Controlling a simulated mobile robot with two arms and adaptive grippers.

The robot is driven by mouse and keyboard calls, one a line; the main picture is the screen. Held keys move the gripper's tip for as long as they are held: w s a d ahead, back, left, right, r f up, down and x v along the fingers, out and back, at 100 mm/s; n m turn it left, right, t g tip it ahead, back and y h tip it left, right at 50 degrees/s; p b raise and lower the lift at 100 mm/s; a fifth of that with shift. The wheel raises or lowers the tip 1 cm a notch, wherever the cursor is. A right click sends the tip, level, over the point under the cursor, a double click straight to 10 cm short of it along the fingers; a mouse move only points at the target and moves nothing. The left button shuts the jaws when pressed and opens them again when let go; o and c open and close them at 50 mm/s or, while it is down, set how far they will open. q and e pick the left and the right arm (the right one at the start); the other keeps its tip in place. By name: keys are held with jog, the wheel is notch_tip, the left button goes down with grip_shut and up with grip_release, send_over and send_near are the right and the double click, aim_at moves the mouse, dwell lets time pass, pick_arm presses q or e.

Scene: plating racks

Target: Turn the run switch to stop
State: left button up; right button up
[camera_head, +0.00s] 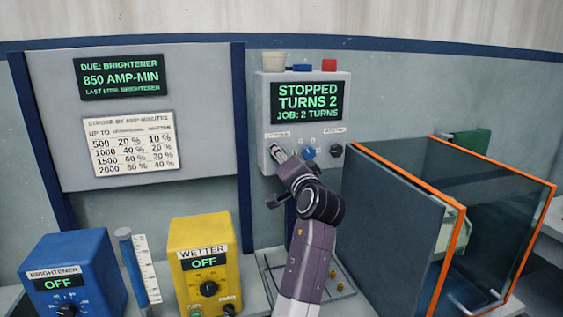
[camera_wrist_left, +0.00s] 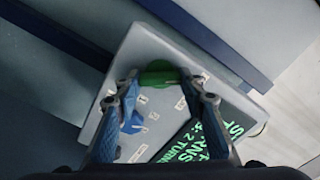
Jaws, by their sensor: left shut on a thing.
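The control box (camera_head: 256,135) is a light grey panel on the wall. Its screen (camera_head: 310,101) reads "STOPPED, TURNS 2, JOB: 2 TURNS". Below the screen is a row of controls: a blue knob (camera_head: 309,153), a dark knob (camera_head: 336,150) at the right, and a control at the left covered by my left gripper (camera_head: 277,153). In the left wrist view my left gripper (camera_wrist_left: 161,80) has its fingers on both sides of a green switch handle (camera_wrist_left: 160,75) and is shut on it. The blue knob (camera_wrist_left: 132,122) is beside it. The small labels are unreadable. My right gripper is not in view.
A glass-sided tank with orange edges (camera_head: 455,235) stands close to the right of my arm. A yellow wetter box (camera_head: 190,240), reading OFF, and a blue brightener box (camera_head: 90,270), also reading OFF, stand to the left. A notice board (camera_head: 205,110) hangs behind them.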

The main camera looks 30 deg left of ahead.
pick_arm(q)
jog(key=shift+f, duration=0.2)
jog(key=o, duration=1)
jog(key=shift+c, duration=0.2)
jog(key=shift+o, duration=1)
jog(key=shift+r, duration=0.15)
jog(key=v, duration=0.7)
jog(key=shift+s+d, duration=0.15)
jog(key=shift+d, duration=0.1)
